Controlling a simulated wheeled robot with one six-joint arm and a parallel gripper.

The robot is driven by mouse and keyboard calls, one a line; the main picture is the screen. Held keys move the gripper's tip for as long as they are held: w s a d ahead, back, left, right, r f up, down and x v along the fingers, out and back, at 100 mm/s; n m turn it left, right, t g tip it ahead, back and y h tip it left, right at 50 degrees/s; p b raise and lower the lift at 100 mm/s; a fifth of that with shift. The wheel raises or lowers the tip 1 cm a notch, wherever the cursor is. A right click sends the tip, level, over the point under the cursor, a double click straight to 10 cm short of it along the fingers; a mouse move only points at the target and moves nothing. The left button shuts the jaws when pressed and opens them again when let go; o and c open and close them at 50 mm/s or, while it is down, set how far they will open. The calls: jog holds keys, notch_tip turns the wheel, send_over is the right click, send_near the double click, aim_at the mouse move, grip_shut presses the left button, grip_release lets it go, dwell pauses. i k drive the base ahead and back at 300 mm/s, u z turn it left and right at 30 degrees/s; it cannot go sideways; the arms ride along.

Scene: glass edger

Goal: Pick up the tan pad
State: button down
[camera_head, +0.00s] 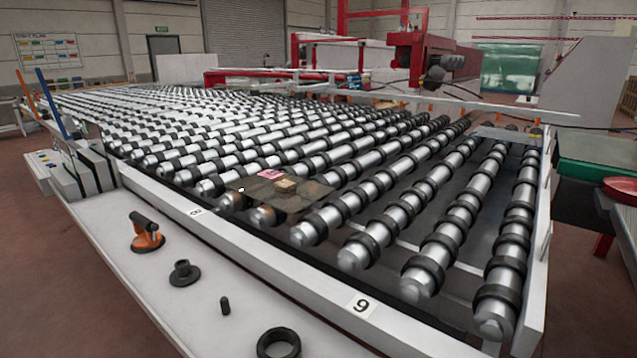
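A small tan pad (286,184) lies on a dark brown flat sheet (298,200) that rests across the rollers near the front rail. A pink pad (270,174) lies just behind and left of it, on the same sheet. The tan pad's top is in plain view and nothing covers it. My gripper is not in view.
The roller conveyor (365,262) fills the middle. On the white ledge in front stand an orange suction cup (147,238), a black flanged part (184,274), a small black peg (225,306) and a black ring (279,343). A red machine (430,55) stands behind.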

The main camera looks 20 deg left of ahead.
aim_at(285, 186)
jog(key=k, duration=1.2)
jog(key=u, duration=0.7)
jog(key=i, duration=0.4)
jog(key=u, duration=1.1)
jog(key=i, duration=0.85)
jog(key=u, duration=0.5)
jog(key=i, duration=1.25)
jog(key=z, duration=0.65)
jog(key=i, duration=0.85)
jog(key=z, duration=1.25)
jog(key=i, duration=0.45)
jog(key=z, duration=0.45)
